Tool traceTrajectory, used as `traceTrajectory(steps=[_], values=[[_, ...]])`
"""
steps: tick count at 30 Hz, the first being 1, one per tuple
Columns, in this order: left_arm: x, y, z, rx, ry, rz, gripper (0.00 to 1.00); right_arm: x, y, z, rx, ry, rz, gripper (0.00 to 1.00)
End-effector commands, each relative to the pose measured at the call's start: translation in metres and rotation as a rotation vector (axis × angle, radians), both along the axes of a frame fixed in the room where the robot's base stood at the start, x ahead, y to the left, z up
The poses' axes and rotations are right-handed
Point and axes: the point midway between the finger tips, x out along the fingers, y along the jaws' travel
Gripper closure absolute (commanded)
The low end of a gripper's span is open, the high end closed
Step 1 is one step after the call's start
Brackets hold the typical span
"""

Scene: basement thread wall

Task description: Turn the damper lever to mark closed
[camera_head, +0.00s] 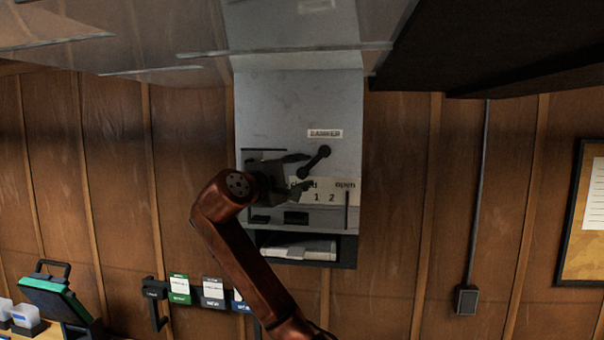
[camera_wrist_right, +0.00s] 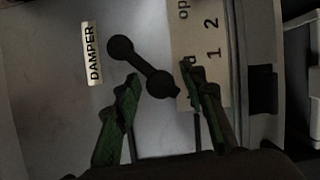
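The damper lever (camera_head: 316,160) is a short black bar with round ends on a grey metal panel, under a DAMPER label (camera_head: 325,133). It slants from upper right to lower left. A pale mark plate (camera_head: 338,197) below reads 1, 2 and "open" at right; the word at its left is partly hidden by my gripper. My right gripper (camera_head: 299,172) is open at the lever's lower-left end. In the right wrist view the lever (camera_wrist_right: 141,66) has one end between the spread fingers (camera_wrist_right: 160,82); neither finger clearly touches it. My left gripper is not in view.
An open slot (camera_head: 345,252) with a pale rolled item (camera_head: 300,250) lies below the panel. A dark overhang (camera_head: 490,45) juts in at upper right. Coloured cards (camera_head: 179,289) hang at lower left.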

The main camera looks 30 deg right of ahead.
Motion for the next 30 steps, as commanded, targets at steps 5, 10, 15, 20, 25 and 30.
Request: traceTrajectory(steps=[5,10,15,20,25,30], values=[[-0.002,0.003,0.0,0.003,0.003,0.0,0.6,0.0,0.002,-0.001,0.0,0.001,0.001,0.62],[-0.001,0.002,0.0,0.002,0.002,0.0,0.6,-0.009,0.019,-0.001,-0.001,0.0,0.003,0.62],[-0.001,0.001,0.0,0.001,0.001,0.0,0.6,-0.026,0.05,-0.001,-0.001,-0.001,0.004,0.62],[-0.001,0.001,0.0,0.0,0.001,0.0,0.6,-0.042,0.078,-0.001,-0.001,0.0,0.002,0.62],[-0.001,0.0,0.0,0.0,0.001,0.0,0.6,-0.053,0.098,-0.002,-0.001,0.0,0.001,0.62],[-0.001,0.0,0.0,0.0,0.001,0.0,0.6,-0.058,0.106,-0.002,0.0,0.0,-0.001,0.62]])
